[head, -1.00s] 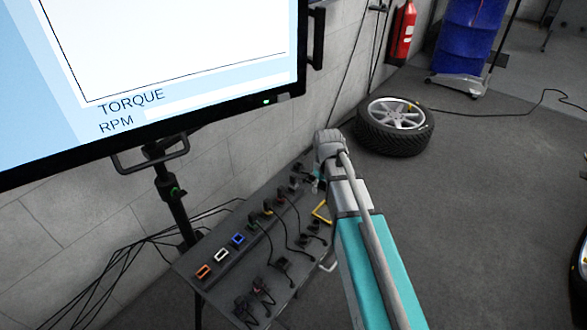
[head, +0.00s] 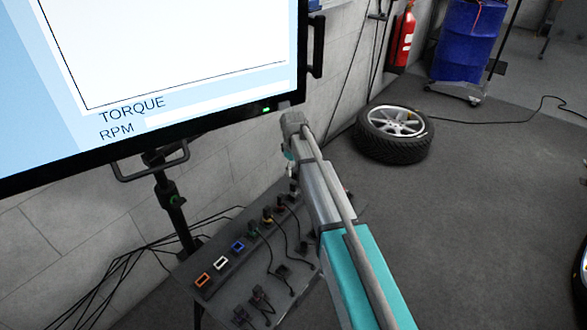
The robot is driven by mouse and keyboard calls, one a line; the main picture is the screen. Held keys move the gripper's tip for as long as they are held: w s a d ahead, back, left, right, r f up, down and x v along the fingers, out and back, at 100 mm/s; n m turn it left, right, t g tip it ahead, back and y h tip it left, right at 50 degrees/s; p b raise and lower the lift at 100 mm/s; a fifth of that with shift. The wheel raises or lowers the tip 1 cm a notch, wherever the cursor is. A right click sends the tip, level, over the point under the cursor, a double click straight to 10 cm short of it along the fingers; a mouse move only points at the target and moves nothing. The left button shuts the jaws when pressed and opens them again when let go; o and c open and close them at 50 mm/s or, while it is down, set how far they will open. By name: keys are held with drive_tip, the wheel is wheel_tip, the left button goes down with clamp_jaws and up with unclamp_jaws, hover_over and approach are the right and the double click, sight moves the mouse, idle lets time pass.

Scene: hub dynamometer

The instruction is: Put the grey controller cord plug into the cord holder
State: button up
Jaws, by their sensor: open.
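My gripper (head: 289,163) is small and mostly hidden behind my wrist in the head view; its jaws are open. It hangs above the far end of the dark cord panel, and I see nothing held in it. A greyish plug (head: 294,189) stands at the far end of the row, just below the gripper; I cannot tell for certain that it is the grey controller cord plug. The row of holders on the panel (head: 222,300) has empty orange (head: 203,280), white (head: 221,263) and blue (head: 238,246) frames at its near end. Dark plugs stand farther along it.
Loose black plugs with cords (head: 258,292) lie on the panel's near right part. A large monitor (head: 200,70) on a stand (head: 170,190) overhangs at left. The wall is close behind. A wheel (head: 396,134) lies on the floor beyond, with open floor at right.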

sight(293, 183)
drive_tip(key=shift+f, duration=0.2)
wheel_tip(293, 183, down, 9)
drive_tip(key=b, duration=0.9)
drive_tip(key=shift+r, duration=0.2)
clamp_jaws()
drive_tip(key=shift+r, duration=0.1)
idle(0.4)
drive_tip(key=shift+r+p, duration=0.5)
drive_tip(key=shift+p, duration=0.15)
drive_tip(key=shift+r+p, duration=0.35)
drive_tip(key=shift+r+p, duration=1.05)
